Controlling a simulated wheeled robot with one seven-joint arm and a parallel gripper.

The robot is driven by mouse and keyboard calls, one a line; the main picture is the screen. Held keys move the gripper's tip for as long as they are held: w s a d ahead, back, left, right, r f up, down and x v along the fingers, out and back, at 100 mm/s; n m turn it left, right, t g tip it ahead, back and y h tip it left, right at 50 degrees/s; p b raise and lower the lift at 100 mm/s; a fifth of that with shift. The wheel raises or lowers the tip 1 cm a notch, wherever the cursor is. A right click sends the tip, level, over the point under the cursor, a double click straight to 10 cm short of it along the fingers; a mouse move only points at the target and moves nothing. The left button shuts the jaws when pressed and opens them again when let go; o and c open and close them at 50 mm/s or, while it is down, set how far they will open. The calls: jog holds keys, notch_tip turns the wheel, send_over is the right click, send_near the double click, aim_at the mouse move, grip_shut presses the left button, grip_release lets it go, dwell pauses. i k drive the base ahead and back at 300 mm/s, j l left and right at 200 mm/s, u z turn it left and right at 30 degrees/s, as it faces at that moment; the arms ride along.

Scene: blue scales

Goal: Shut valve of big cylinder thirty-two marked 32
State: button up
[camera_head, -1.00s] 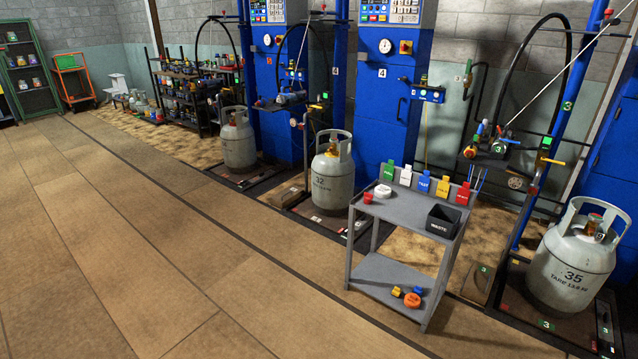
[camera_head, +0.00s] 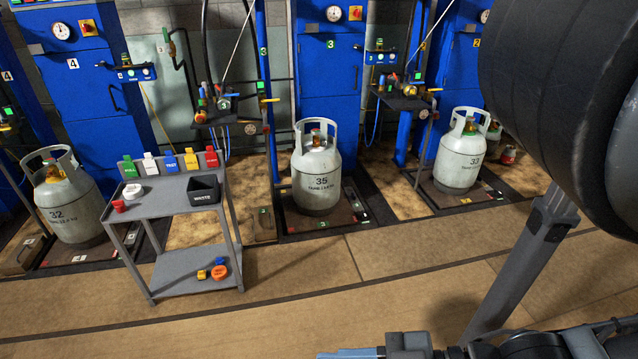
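The big cylinder marked 32 (camera_head: 68,212) stands upright on a dark scale platform at the left, beside the grey cart. It is light grey with a collar handle around its top. A brass-coloured valve (camera_head: 54,174) shows inside the collar, partly hidden by it; whether it is open or shut cannot be told. Part of my arm fills the right side and the bottom right. A blue-grey piece of it ends at the bottom edge, but my gripper's fingers cannot be made out.
A grey cart (camera_head: 163,207) with coloured tags and a black waste bin (camera_head: 203,191) stands just right of cylinder 32. Cylinders 35 (camera_head: 317,178) and 33 (camera_head: 459,161) stand on scales further right. The floor in front (camera_head: 330,290) is clear.

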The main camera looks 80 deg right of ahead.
aim_at(49, 161)
jog(key=i, duration=1.8)
jog(key=i+u, duration=0.1)
jog(key=i, duration=1.65)
jog(key=i+z, duration=0.45)
jog(key=i, duration=0.15)
jog(key=i+j+z, duration=0.25)
jog(key=i+z, duration=0.2)
jog(key=i, duration=0.15)
jog(key=i+z, duration=0.35)
jog(key=i+j+z, duration=0.1)
jog(key=i+z, duration=0.25)
jog(key=i+j+z, duration=0.2)
jog(key=i+z, duration=0.15)
jog(key=i, duration=0.2)
